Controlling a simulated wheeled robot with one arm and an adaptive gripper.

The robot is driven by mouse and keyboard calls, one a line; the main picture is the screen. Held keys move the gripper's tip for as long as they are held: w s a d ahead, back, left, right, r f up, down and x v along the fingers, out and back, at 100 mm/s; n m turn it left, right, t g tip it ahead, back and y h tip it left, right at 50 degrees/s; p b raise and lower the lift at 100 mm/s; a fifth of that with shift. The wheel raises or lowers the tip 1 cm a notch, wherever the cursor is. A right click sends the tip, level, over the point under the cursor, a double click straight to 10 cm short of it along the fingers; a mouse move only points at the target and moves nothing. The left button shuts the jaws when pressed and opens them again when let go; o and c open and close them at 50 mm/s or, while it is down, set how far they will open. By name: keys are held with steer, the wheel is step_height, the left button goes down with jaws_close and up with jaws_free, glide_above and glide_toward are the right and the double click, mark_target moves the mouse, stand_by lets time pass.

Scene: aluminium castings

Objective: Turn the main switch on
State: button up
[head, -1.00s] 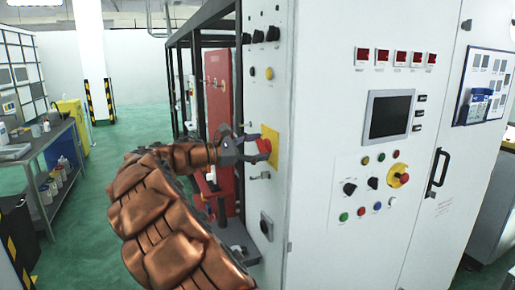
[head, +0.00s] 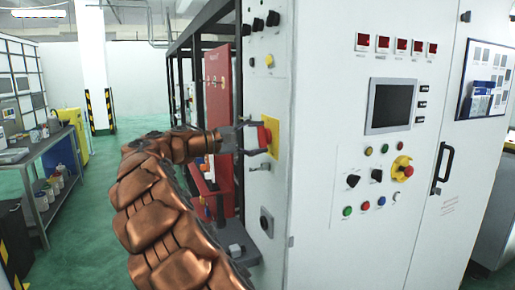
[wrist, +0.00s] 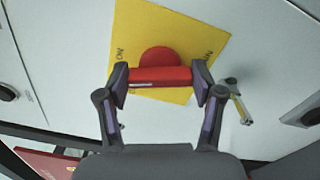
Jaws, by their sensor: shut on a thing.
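The main switch is a red rotary handle (wrist: 160,77) on a yellow plate (wrist: 185,30), on the side of the white cabinet. In the head view the red handle (head: 264,136) and the yellow plate (head: 273,133) show at the cabinet's left face. My gripper (wrist: 160,86) is shut on the red handle, with one finger at each end of its bar. In the wrist view the bar lies crosswise, and dark lettering shows at the left and right of the plate. In the head view my gripper (head: 252,138) reaches the handle from the left.
The white cabinet's front (head: 340,220) carries a screen (head: 390,105), several buttons and a red emergency button (head: 407,170). Black knobs sit above the switch. A small metal latch (wrist: 238,100) is close beside the gripper. A workbench (head: 50,165) stands left; green floor is free between.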

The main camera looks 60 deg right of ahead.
steer(key=shift+f+m+b, duration=0.1)
steer(key=shift+m+b, duration=1.55)
steer(key=shift+m, duration=0.45)
steer(key=o, duration=1.1)
steer(key=shift+o, duration=0.2)
steer(key=shift+a, duration=0.1)
steer(key=v, duration=1.2)
